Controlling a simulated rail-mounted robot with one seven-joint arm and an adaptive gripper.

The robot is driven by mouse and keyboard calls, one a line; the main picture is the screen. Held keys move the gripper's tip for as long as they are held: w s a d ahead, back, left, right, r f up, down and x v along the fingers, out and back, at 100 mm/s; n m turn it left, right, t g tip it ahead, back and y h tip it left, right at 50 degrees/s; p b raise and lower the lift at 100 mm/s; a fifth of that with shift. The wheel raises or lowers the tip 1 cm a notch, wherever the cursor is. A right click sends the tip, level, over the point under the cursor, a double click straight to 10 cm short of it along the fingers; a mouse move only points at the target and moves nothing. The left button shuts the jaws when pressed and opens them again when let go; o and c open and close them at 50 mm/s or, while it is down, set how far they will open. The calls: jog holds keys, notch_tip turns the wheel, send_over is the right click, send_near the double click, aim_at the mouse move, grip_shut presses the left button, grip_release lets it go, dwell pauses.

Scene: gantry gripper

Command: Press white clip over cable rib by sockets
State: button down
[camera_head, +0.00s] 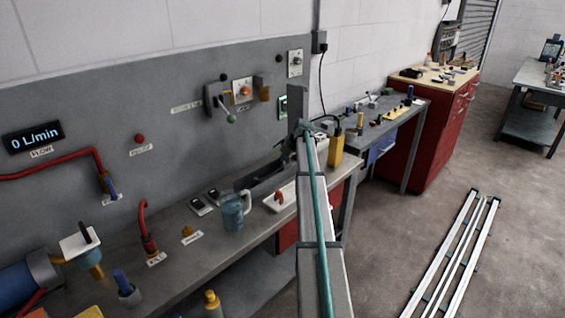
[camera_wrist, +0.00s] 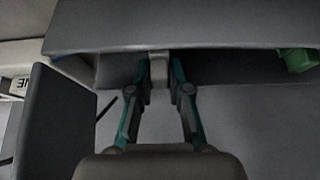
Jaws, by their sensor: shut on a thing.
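In the wrist view my gripper (camera_wrist: 158,82) has its two teal-and-dark fingers close together at the tips. A small pale piece (camera_wrist: 158,68), which looks like the white clip, is held between them. Its top meets or lies just under a dark grey ledge (camera_wrist: 190,38); I cannot tell whether they touch. In the head view my arm reaches away toward the wall, and the clip and fingertips cannot be made out there. A grey socket box (camera_head: 319,42) with a black cable (camera_head: 322,85) hangs on the wall above. The cable rib cannot be made out.
A dark grey block (camera_wrist: 62,125) stands close at the left in the wrist view, and a green object (camera_wrist: 297,60) at the right. On the bench stand a blue jug (camera_head: 232,212) and a white tray (camera_head: 283,195). A yellow object (camera_head: 336,148) is just right of my arm's end.

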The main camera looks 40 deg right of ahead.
jog(key=shift+f+b, duration=0.35)
jog(key=shift+f, duration=0.35)
jog(key=c, duration=1)
grip_release()
jog(key=v, duration=1.2)
